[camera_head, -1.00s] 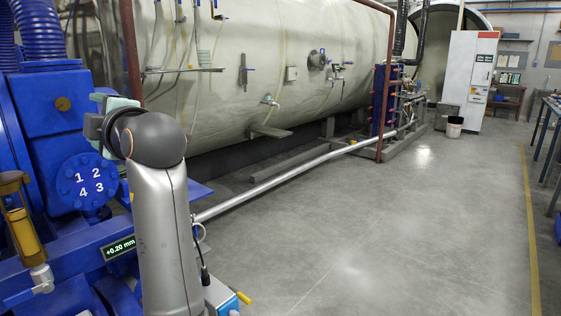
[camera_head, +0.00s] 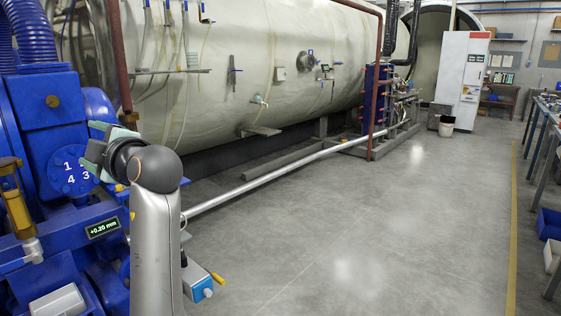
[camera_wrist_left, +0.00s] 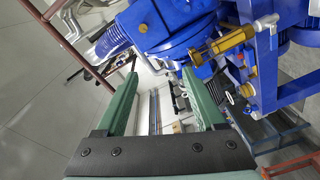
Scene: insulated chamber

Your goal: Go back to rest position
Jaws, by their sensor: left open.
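My left arm (camera_head: 155,225) rises from the bottom left of the head view, with its grey link upright and the wrist bent to the left. My left gripper (camera_head: 98,150) is in front of the blue machine with the numbered round cover. In the left wrist view, the two green fingers of my left gripper (camera_wrist_left: 160,85) stand wide apart with nothing between them. My right gripper is not in view.
The blue machine (camera_head: 45,110) and a small display (camera_head: 103,228) are close by my left arm. A large pale chamber (camera_head: 270,60) runs along the back. A pale pipe (camera_head: 265,172) lies low before it. The grey floor (camera_head: 370,240) on the right is free.

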